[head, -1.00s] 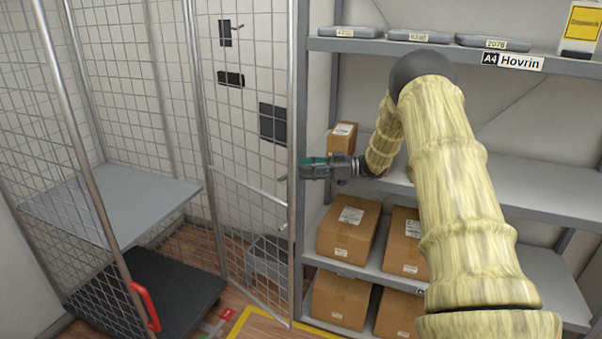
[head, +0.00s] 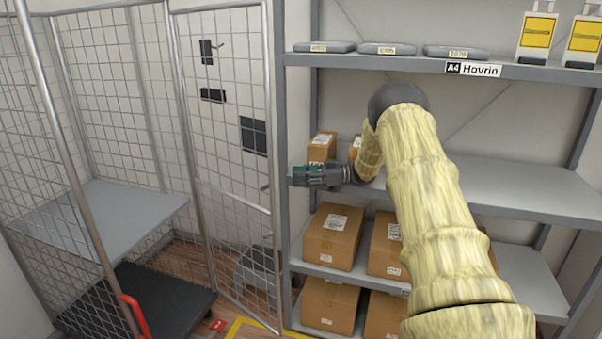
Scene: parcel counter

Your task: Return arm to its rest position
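My arm (head: 430,200) reaches up and forward in the head view, in front of the shelving on the right. It bends at a dark elbow joint near the upper shelf. My gripper (head: 298,176) points left at the end of the arm, in front of the left edge of the middle shelf. It is dark with a green part near the fingers. I see nothing held beyond the fingertips. The fingers are small and side-on, so their opening is unclear.
A shelving unit (head: 378,64) labelled A4 Hovrin holds brown cartons, such as one (head: 333,236) below my gripper. Grey flat devices (head: 386,49) and yellow-labelled items (head: 538,38) stand on top. A wire-mesh roll cage (head: 100,215) with a grey shelf and red handle stands left.

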